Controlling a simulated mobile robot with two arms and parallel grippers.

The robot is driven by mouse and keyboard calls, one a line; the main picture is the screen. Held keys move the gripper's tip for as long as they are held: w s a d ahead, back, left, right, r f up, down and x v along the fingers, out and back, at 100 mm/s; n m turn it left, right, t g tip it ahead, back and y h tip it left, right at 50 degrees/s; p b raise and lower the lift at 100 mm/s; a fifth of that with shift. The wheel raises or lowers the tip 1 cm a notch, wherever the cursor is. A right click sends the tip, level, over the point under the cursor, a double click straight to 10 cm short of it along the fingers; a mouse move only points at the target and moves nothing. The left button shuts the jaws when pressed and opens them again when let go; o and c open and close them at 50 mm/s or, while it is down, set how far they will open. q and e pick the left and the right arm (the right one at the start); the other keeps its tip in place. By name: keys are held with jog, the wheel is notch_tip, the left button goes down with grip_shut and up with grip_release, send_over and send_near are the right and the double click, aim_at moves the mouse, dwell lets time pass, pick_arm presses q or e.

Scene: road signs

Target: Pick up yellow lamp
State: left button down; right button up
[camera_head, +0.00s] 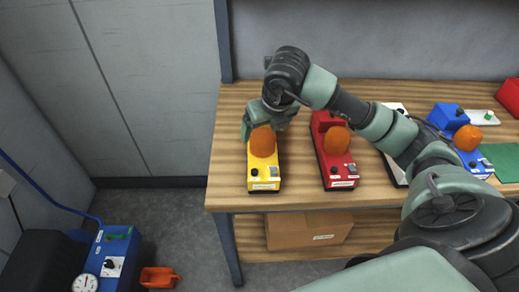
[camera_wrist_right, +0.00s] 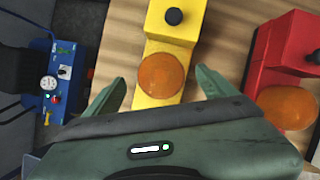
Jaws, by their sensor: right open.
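The yellow lamp (camera_head: 264,172) stands near the left end of the wooden table, with an orange dome on top. In the right wrist view the yellow lamp (camera_wrist_right: 173,27) is seen from above, its orange dome between my fingers. My right gripper (camera_head: 266,122) is at the lamp's far end, close to the dome. In the wrist view my right gripper (camera_wrist_right: 160,88) is open, with one finger on each side of the lamp and gaps showing. The lamp's far part is hidden by the gripper in the head view. My left gripper is not in view.
A red lamp (camera_head: 336,165) stands to the right of the yellow one. A blue lamp (camera_head: 449,118) and a green mat (camera_head: 506,160) are farther right. A cardboard box (camera_head: 308,232) sits on the lower shelf. A blue device (camera_head: 113,255) is on the floor at left.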

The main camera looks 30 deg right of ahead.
aim_at(263, 133)
jog(key=shift+p+x, duration=0.6)
jog(key=shift+x, duration=0.35)
jog(key=shift+p+x, duration=0.35)
jog(key=shift+x, duration=1.65)
grip_shut()
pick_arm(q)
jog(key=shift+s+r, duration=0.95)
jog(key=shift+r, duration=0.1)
pick_arm(e)
jog(key=shift+r, duration=0.15)
